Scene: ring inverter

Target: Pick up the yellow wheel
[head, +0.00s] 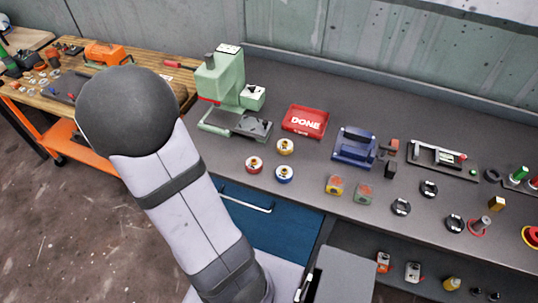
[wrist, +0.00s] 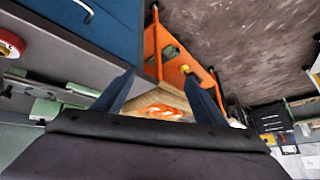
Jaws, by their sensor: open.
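The yellow wheel (head: 285,146) lies on the dark grey bench top in the head view, in front of the red DONE tray. The red wheel (head: 254,164) lies to its left and nearer, and the blue wheel (head: 284,173) lies just in front of it. My gripper (wrist: 160,75) shows in the wrist view, with its two dark blue fingers spread apart and nothing between them. It points past the bench toward the floor and the orange workbench. I cannot make out the yellow wheel in the wrist view, and my gripper does not show in the head view.
A green press (head: 221,84) stands left of the wheels. The red DONE tray (head: 305,122) and a blue fixture (head: 354,147) stand behind and right. Small yellow and green blocks lie to the right. A blue drawer (head: 262,206) is below the bench edge. An orange-framed workbench (head: 85,160) stands far left.

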